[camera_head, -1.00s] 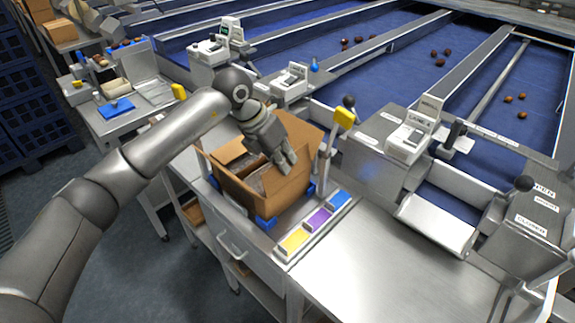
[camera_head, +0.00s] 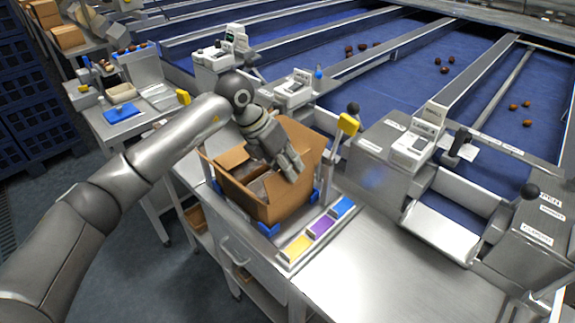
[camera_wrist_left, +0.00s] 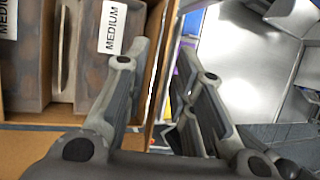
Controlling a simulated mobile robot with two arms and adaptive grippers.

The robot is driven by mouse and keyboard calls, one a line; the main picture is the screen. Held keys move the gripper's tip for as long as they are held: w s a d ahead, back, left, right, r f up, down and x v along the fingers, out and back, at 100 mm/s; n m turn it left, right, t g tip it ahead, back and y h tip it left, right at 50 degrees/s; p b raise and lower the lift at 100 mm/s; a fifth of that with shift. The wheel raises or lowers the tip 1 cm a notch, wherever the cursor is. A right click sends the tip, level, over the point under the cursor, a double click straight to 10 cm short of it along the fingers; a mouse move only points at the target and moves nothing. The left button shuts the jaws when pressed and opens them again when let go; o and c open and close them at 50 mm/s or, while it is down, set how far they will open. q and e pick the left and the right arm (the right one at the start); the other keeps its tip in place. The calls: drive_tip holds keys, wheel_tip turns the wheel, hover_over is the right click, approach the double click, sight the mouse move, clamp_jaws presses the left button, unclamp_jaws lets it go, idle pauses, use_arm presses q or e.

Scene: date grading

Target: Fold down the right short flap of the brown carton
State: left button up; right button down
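The brown carton (camera_head: 250,200) stands open on the steel bench in the head view, with flaps standing up around its mouth. Packs with MEDIUM labels lie inside it, and two labelled packs (camera_wrist_left: 98,55) show in the wrist view. My left gripper (camera_head: 292,168) points down over the carton's right side and hides part of its mouth and right flap. In the wrist view my left gripper (camera_wrist_left: 160,85) has its fingers apart, with a carton edge (camera_wrist_left: 157,60) showing between them. I cannot tell whether a finger touches the cardboard. My right gripper is out of view.
Blue supports hold the carton's base. A yellow-topped post (camera_head: 348,124) stands close at its right. A tray of yellow, purple and blue blocks (camera_head: 320,228) lies in front. The steel bench (camera_head: 375,265) is clear to the right. A label printer (camera_head: 418,140) stands beyond.

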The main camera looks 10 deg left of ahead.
use_arm(q)
drive_tip(key=v, duration=1.2)
